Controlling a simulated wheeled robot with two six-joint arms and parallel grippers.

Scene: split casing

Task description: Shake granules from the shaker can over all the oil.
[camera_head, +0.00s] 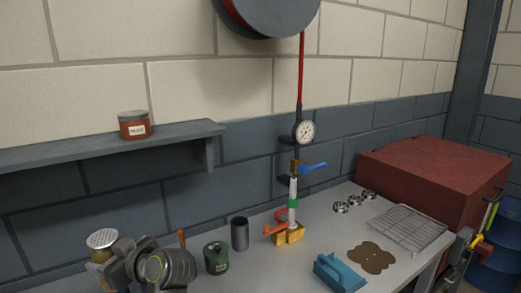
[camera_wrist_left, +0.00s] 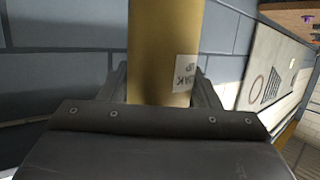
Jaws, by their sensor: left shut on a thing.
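The shaker can has a pale perforated lid (camera_head: 102,238) and stands near upright at the lower left of the head view. In the left wrist view its plain gold body (camera_wrist_left: 160,50) fills the middle, with a white label at its side. My left gripper (camera_head: 110,262) is shut on the can's body, one finger on each side. The oil (camera_head: 371,258) is a flat brown patch with a lobed outline on the grey bench, to the right and well apart from the can. No granules show on it. My right gripper is not clearly in view.
A teal tool (camera_head: 338,273) lies just left of the oil. A green canister (camera_head: 216,258), a dark cup (camera_head: 240,234) and a yellow-based valve stand (camera_head: 289,236) stand between can and oil. A wire rack (camera_head: 408,230) and a red cabinet (camera_head: 435,175) are behind right.

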